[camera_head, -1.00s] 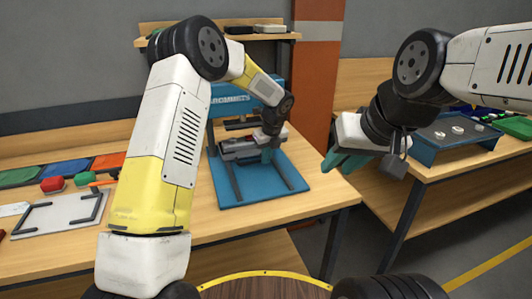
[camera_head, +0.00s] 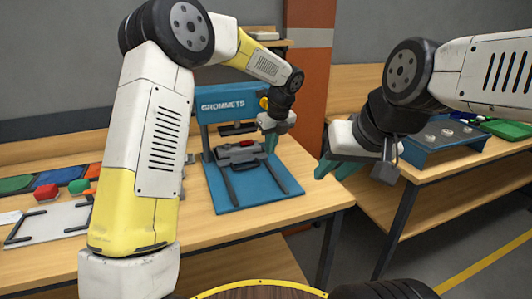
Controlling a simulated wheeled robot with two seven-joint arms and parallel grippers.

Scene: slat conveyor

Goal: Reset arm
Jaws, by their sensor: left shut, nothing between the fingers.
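My left arm comes in from the left, and its gripper (camera_head: 271,142) is shut and empty. Its teal fingertips point down beside the right side of the blue press marked GROMMETS (camera_head: 223,105), above the blue base plate (camera_head: 255,197). A grey and red part (camera_head: 240,153) sits in the press, to the left of the fingers, with a small gap in the picture. My right gripper (camera_head: 334,168) hangs at the right of the picture, between the two tables. Its teal fingers look apart, with nothing seen between them.
On the left of the wooden table (camera_head: 215,233) lie a pale tray (camera_head: 45,226), a red block (camera_head: 47,191) and coloured mats (camera_head: 60,173). A blue stand (camera_head: 436,149) is on the right table. An orange pillar (camera_head: 304,90) rises behind.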

